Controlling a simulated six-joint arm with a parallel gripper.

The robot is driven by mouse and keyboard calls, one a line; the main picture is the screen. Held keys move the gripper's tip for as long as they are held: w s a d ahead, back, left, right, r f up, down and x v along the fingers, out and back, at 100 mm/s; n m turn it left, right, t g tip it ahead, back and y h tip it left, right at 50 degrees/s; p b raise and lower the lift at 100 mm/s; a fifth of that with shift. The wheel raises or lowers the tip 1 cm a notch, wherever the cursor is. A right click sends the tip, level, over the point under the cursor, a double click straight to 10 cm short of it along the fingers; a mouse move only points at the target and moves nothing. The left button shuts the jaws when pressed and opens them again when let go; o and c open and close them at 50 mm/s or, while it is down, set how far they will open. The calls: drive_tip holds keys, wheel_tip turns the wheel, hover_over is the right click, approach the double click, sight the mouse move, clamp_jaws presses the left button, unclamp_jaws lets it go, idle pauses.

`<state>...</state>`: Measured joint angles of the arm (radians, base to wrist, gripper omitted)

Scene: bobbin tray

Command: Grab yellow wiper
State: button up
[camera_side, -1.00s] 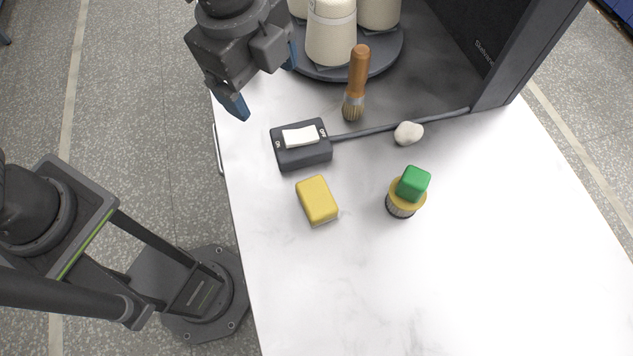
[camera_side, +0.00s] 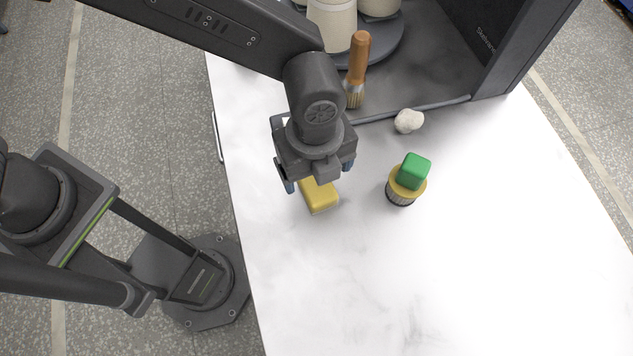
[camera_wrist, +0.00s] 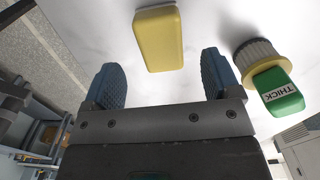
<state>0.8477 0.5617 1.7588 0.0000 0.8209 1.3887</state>
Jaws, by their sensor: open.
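The yellow wiper (camera_side: 320,198) is a small block lying on the white table, partly hidden behind my gripper in the side view. In the wrist view the yellow wiper (camera_wrist: 158,40) lies just beyond the gap between my fingertips. My gripper (camera_side: 319,179) is over the table beside the wiper, with its blue fingers spread. In the wrist view my gripper (camera_wrist: 164,78) is open and nothing is between its fingers.
A green block (camera_side: 414,171) sits on a yellow-rimmed round brush (camera_side: 402,197) to the right. A white lump (camera_side: 408,121), a wooden-handled brush (camera_side: 358,65) and a dark tray with cones (camera_side: 385,50) are farther back. The front right table is clear.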

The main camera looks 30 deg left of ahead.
sight(317, 188)
wheel_tip(317, 188, down, 5)
drive_tip(key=shift+s+d+f, duration=0.1)
drive_tip(key=shift+d, duration=0.05)
drive_tip(key=c, duration=1)
drive_tip(key=shift+c, duration=0.2)
